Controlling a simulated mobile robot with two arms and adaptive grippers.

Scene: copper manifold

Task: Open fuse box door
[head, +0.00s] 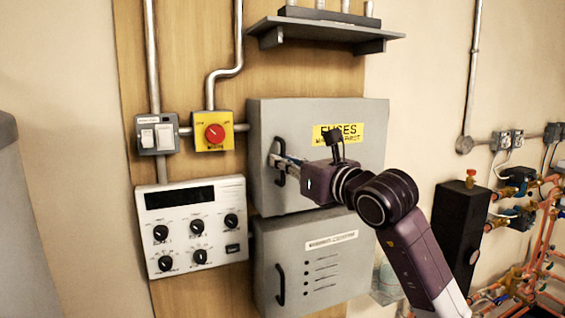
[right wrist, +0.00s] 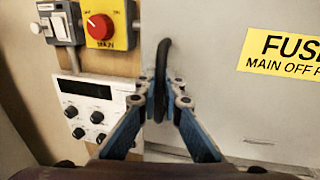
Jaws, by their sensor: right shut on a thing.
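The grey fuse box door (head: 345,165) carries a yellow FUSES label and looks shut in the head view; the door also shows in the right wrist view (right wrist: 215,75). Its black handle (head: 280,162) is an upright bar near the door's left edge. My right gripper (head: 277,161) reaches in from the right and is shut on the handle. In the right wrist view, its blue fingers (right wrist: 163,98) close on both sides of the black handle (right wrist: 161,65). My left gripper is not in view.
A second grey box (head: 330,265) with its own black handle sits below. A white control panel (head: 190,228), a yellow box with a red knob (head: 214,132) and light switches (head: 156,135) are to the left. A shelf (head: 325,27) is above; copper pipes (head: 540,250) are at right.

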